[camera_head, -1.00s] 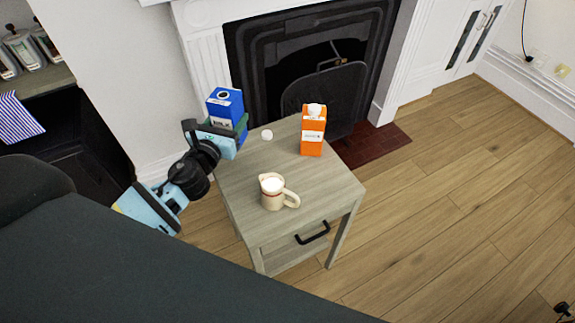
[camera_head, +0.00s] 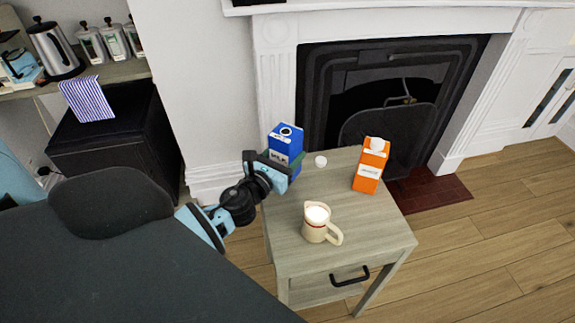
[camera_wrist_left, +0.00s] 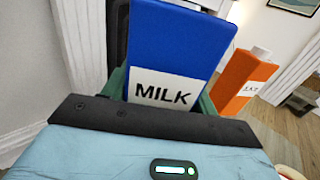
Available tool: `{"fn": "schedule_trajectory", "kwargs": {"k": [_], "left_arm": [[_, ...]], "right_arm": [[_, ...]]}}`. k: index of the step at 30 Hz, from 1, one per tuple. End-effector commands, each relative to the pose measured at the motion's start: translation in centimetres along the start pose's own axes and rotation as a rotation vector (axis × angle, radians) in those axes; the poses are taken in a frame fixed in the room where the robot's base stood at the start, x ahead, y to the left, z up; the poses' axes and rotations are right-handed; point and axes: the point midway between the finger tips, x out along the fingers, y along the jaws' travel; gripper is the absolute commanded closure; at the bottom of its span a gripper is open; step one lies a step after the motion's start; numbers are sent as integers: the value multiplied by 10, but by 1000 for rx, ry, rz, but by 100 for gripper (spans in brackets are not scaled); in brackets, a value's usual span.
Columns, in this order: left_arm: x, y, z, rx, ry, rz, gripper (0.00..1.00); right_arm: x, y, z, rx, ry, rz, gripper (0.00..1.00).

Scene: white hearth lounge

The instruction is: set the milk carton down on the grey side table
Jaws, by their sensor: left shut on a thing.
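The blue milk carton (camera_head: 287,138) has a white label reading MILK, which also shows in the left wrist view (camera_wrist_left: 178,50). My left gripper (camera_head: 285,167) is shut on it, with a green finger on either side of it. The carton is upright at the back left corner of the grey side table (camera_head: 290,235). Its base is hidden behind the gripper, so I cannot tell whether it touches the tabletop. My right gripper is not in view.
On the table stand an orange carton (camera_head: 370,166) at the back right, a cream jug (camera_head: 316,226) near the front and a small white cap (camera_head: 320,161). Bare tabletop lies between them. A fireplace (camera_head: 330,75) is behind; a dark chair (camera_head: 110,205) is at front left.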

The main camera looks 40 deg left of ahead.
Motion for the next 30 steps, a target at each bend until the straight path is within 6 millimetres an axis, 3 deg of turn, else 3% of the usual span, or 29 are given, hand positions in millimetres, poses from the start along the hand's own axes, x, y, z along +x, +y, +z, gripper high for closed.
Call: {"fn": "schedule_trajectory", "kwargs": {"k": [9,21,22,27,30], "left_arm": [[0,0,-38,-2,3,1,80],[0,0,-40,1,-1,0,80],[0,0,-41,1,2,0,40],[0,0,-40,0,1,0,20],[0,0,-40,0,1,0,20]], "right_arm": [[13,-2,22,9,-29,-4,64],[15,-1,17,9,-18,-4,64],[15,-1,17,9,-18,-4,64],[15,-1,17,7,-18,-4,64],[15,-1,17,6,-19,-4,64]]}}
